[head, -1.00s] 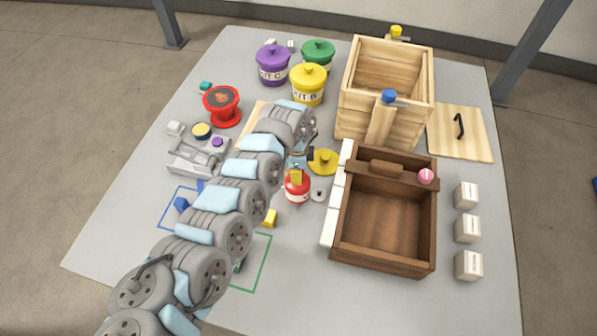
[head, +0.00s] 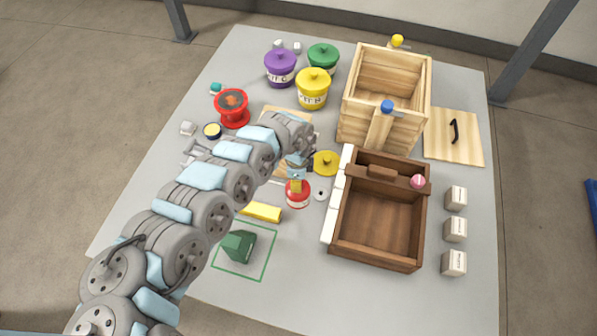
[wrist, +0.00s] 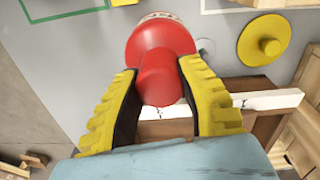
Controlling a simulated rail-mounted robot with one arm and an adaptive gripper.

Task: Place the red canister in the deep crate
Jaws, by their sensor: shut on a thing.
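The red canister (head: 298,194) is near the middle of the table, left of the brown crate. My gripper (head: 296,180) is at its top, with yellow fingers. In the wrist view the fingers (wrist: 160,82) are closed on both sides of the narrow red neck of the canister (wrist: 160,45). I cannot tell whether its base touches the table. The deep crate (head: 355,98), tall and of light wood, stands open at the back right; its floor is partly hidden by its walls.
The shallower brown crate (head: 376,262), with a pink ball (head: 418,182) on its ledge, is right of the canister. A yellow lid (head: 326,163) lies behind the canister. Kit pots (head: 312,90) stand at the back. A handled wooden lid (head: 465,145) lies right.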

